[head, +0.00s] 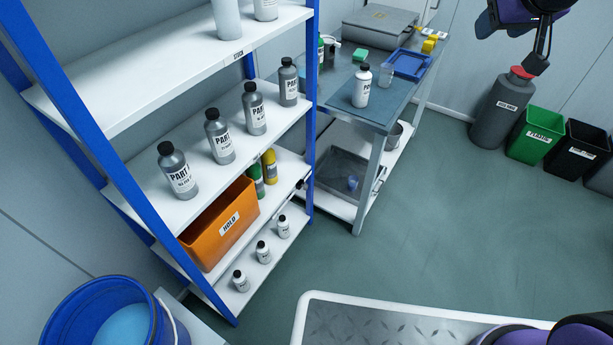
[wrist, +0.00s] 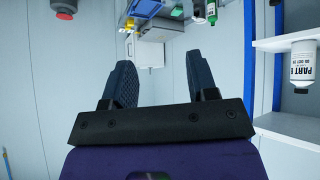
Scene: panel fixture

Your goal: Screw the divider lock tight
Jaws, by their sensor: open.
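A small dark knob-like part (head: 301,184) sits at the right end of a thin rail along the lower shelf's front edge, beside the blue post. It may be the divider lock; it is too small to tell its shape or whether it is tight. My gripper (wrist: 160,70) is open and empty in the wrist view, with its two dark ribbed fingers apart. In the head view my arm and gripper (head: 537,62) show at the top right, far from the shelf and above the grey bin. The wrist view shows no lock.
The shelf rack (head: 205,130) holds grey bottles, an orange HOLD bin (head: 222,225) and small white bottles. A bench (head: 385,95) stands behind it. A grey red-topped bin (head: 498,110) and a green bin (head: 535,133) stand at right. The middle floor is clear. A blue bucket (head: 75,320) is front left.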

